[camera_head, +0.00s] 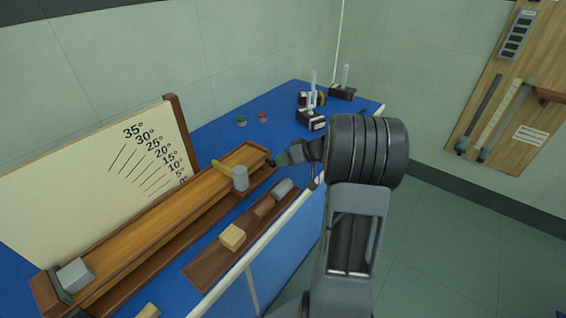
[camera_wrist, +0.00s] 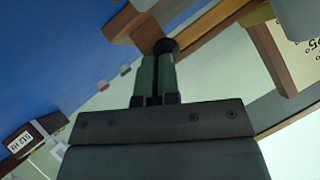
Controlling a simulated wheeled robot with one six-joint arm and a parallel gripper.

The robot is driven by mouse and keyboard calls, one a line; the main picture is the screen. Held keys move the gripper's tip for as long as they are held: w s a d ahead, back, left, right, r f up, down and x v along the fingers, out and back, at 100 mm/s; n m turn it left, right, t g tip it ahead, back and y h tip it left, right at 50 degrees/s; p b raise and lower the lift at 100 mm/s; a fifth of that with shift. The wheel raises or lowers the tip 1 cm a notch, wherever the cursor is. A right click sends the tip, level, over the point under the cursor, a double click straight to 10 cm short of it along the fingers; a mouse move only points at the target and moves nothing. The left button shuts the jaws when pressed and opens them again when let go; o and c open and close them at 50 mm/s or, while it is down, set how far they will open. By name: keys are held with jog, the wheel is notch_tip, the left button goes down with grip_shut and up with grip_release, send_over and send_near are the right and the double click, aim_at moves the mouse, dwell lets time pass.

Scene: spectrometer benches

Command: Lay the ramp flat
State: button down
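The ramp (camera_head: 150,225) is a long brown wooden channel in front of a white angle board (camera_head: 112,165). It runs from the near left to the back right; I cannot tell its exact tilt. A grey cylinder (camera_head: 240,178) stands by its right part, and a grey block (camera_head: 75,274) sits at its near left end. My gripper (camera_head: 282,160) is at the ramp's far right end. In the wrist view, its green fingers are close together with their tips at a dark round knob (camera_wrist: 165,45) beside the wooden beam end (camera_wrist: 128,22). They appear shut on it.
A brown tray (camera_head: 208,268) with a wooden block (camera_head: 232,237) and a grey cylinder (camera_head: 283,188) lies along the bench's front edge. Dark instruments (camera_head: 311,119) stand at the back of the blue bench (camera_head: 215,130). The floor to the right is clear.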

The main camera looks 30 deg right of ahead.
jog(key=shift+s+a+f, duration=0.1)
jog(key=shift+a+f, duration=0.05)
jog(key=shift+f, duration=0.25)
jog(key=s+d+r, duration=0.6)
jog(key=d+r, duration=0.2)
jog(key=r, duration=0.2)
jog(key=s+a+f+m+g+h+p, duration=0.1)
jog(key=s+a+f+m+g+h, duration=0.3)
jog(key=s+a+f+m+g, duration=0.25)
jog(key=s+a+r+n+h+p, duration=0.2)
jog(key=s+a+r, duration=0.1)
jog(key=a, duration=0.5)
jog(key=s+a+r+n+t+h+p, duration=0.1)
jog(key=s+a+r+n+p, duration=0.1)
jog(key=a, duration=0.7)
jog(key=shift+s+a+r+n+h+p, duration=0.2)
jog(key=shift+s+r+n+h+p, duration=0.15)
jog(key=shift+s+r+n, duration=0.2)
